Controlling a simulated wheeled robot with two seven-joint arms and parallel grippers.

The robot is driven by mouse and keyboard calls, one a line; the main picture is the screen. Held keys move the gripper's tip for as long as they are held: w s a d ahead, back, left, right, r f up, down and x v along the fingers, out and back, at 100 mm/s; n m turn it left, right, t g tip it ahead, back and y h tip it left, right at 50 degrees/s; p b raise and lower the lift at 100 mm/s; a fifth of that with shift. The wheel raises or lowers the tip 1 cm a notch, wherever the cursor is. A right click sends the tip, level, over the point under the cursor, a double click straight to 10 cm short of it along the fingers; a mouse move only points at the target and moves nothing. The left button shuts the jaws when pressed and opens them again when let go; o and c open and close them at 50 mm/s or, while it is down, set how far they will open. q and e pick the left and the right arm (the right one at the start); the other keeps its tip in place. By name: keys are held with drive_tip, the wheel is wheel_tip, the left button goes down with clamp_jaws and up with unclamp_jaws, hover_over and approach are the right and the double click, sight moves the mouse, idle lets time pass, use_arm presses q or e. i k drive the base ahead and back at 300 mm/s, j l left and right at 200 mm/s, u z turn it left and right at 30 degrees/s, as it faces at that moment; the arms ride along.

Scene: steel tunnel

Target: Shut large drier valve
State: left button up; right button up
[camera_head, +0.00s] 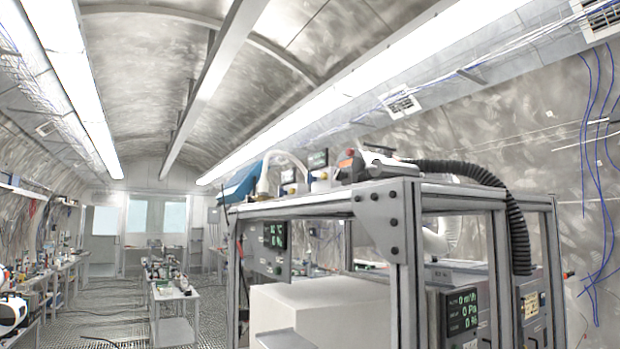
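I cannot make out a large drier valve in this view. A metal-framed equipment rack (375,215) fills the right foreground. It holds a large white box (320,312) and a panel with a green-digit display (463,310). A second dark panel with green digits (277,235) sits at its left side. On its top are small instruments, one with an orange-red part (347,153), and a black corrugated hose (470,172) that hangs down the right side. Neither of my grippers can be seen.
A narrow white table (172,292) with small items stands left of the rack. Benches with clutter (60,255) line the left wall. Open grated floor (110,320) lies between them. Blue cables (592,200) hang on the right wall.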

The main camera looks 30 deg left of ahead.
sight(309, 177)
drive_tip(key=i+u, duration=0.15)
drive_tip(key=u, duration=0.25)
drive_tip(key=j+z, duration=0.45)
drive_tip(key=j, duration=1.35)
drive_tip(key=k, duration=0.05)
